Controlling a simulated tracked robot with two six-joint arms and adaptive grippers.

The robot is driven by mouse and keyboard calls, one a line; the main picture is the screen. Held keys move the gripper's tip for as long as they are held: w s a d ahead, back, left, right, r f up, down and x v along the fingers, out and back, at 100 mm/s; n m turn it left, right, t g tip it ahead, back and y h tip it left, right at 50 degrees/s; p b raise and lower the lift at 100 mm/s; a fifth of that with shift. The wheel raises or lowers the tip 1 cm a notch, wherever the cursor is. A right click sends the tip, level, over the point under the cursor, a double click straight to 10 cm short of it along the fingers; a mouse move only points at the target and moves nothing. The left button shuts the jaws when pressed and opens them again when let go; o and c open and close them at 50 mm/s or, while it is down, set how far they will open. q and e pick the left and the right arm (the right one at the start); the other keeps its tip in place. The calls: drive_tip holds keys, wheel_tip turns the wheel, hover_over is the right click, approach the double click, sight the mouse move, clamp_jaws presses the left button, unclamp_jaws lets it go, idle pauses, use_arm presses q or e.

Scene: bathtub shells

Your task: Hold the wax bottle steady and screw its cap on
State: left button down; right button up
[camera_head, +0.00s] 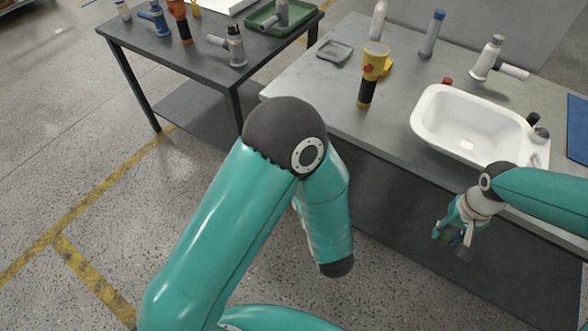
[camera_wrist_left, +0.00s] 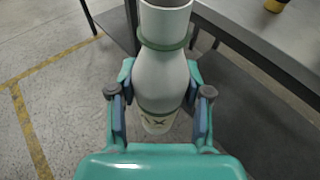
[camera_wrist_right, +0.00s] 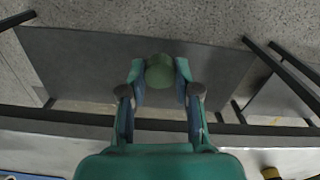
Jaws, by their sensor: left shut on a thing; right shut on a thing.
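The wax bottle (camera_wrist_left: 160,75) is pale with a green band around its upper part and dark lettering lower down. My left gripper (camera_wrist_left: 160,97) is shut on its body in the left wrist view; the bottle's upper end is cut off by the frame top. In the head view my left arm hides this gripper and the bottle. A round green cap (camera_wrist_right: 159,71) sits between the fingertips of my right gripper (camera_wrist_right: 160,84), which is shut on it. In the head view the right gripper (camera_head: 455,235) hangs in front of the right table's front edge, well apart from the left arm.
A white basin (camera_head: 430,115), a yellow and black flashlight-like tool (camera_head: 367,88), a small grey tray (camera_head: 335,52) and grey fittings stand on the right table (camera_head: 300,85). A darker table (camera_head: 165,55) at the back left carries a green tray (camera_head: 262,27). Open floor lies at left.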

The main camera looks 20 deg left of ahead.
use_arm(q)
drive_tip(key=w+d+r+m+t+h, duration=0.1)
drive_tip(key=w+d+m+t+h, duration=0.1)
drive_tip(key=d+m+h, duration=0.7)
drive_tip(key=w+d+h, duration=0.1)
drive_tip(key=d+h, duration=0.1)
drive_tip(key=d, duration=0.3)
drive_tip(key=shift+r+m+t+h, duration=0.25)
drive_tip(key=shift+m+t+h, duration=0.15)
drive_tip(key=shift+d, duration=0.1)
use_arm(e)
drive_tip(key=shift+s+d, duration=0.1)
drive_tip(key=shift+s, duration=0.05)
drive_tip(key=w+a+r+n, duration=0.1)
drive_tip(key=a+r+n, duration=0.25)
drive_tip(key=r, duration=0.25)
drive_tip(key=w+a+r+n, duration=0.2)
drive_tip(key=r+n, duration=0.2)
drive_tip(key=r, duration=0.2)
drive_tip(key=s+a+r+n, duration=0.1)
drive_tip(key=a+r, duration=0.3)
drive_tip(key=a, duration=0.4)
drive_tip(key=s+a+r+n, duration=0.1)
drive_tip(key=a+r+n, duration=0.1)
drive_tip(key=a+r, duration=0.3)
drive_tip(key=a, duration=0.3)
drive_tip(key=shift+n, duration=0.35)
drive_tip(key=shift+a, duration=0.1)
